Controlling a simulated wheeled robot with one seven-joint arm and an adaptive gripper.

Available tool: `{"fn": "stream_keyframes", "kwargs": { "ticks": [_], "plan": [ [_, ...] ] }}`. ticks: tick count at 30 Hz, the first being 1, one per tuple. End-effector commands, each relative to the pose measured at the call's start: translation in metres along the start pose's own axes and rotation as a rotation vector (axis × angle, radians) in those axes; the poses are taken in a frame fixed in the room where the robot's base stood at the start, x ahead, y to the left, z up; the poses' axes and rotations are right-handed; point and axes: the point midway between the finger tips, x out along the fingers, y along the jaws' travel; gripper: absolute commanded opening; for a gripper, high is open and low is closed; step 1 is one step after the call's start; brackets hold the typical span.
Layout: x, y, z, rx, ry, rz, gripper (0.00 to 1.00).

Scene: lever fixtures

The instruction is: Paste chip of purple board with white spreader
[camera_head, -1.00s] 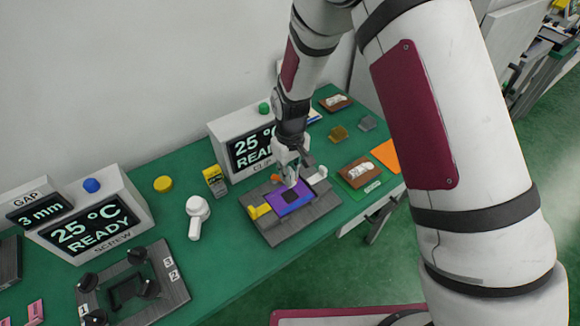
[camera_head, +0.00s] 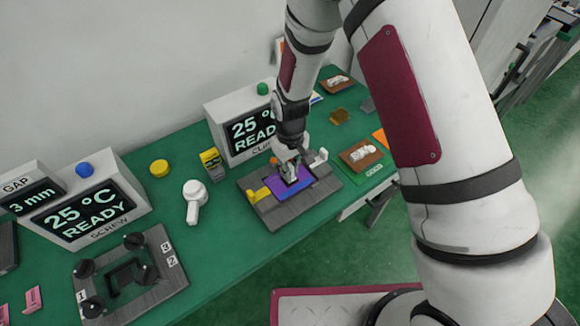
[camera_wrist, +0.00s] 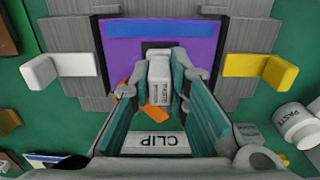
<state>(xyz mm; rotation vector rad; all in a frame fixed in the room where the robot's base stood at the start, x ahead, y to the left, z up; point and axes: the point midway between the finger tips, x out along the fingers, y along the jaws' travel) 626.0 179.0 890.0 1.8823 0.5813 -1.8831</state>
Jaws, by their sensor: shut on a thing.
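The purple board (camera_head: 318,186) lies on a grey fixture (camera_head: 285,217), between a yellow clamp (camera_head: 257,195) and a white clamp (camera_head: 319,158). It also shows in the wrist view (camera_wrist: 200,45). A dark chip area (camera_wrist: 150,45) is in the board's middle, partly covered by my gripper. My gripper (camera_head: 290,170) is above the board, pointing down. In the wrist view my gripper (camera_wrist: 160,75) is shut on the white spreader (camera_wrist: 160,90), a small block with printed text. Its tip is at the chip area; I cannot tell whether it touches.
A white paste jar (camera_wrist: 297,125) stands left of the fixture in the head view (camera_head: 194,190). The CLIP display box (camera_head: 235,115) stands behind the fixture. A brown board (camera_head: 363,154) lies to the right. A second fixture with black knobs (camera_head: 130,275) is at front left.

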Motion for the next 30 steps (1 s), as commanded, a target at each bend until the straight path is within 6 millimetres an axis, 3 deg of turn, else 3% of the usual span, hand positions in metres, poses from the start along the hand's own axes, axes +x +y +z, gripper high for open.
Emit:
{"fn": "stream_keyframes", "kwargs": {
  "ticks": [30],
  "plan": [
    [0.0058,0.0001,0.0001,0.0,-0.001,0.0,0.0]
  ]
}}
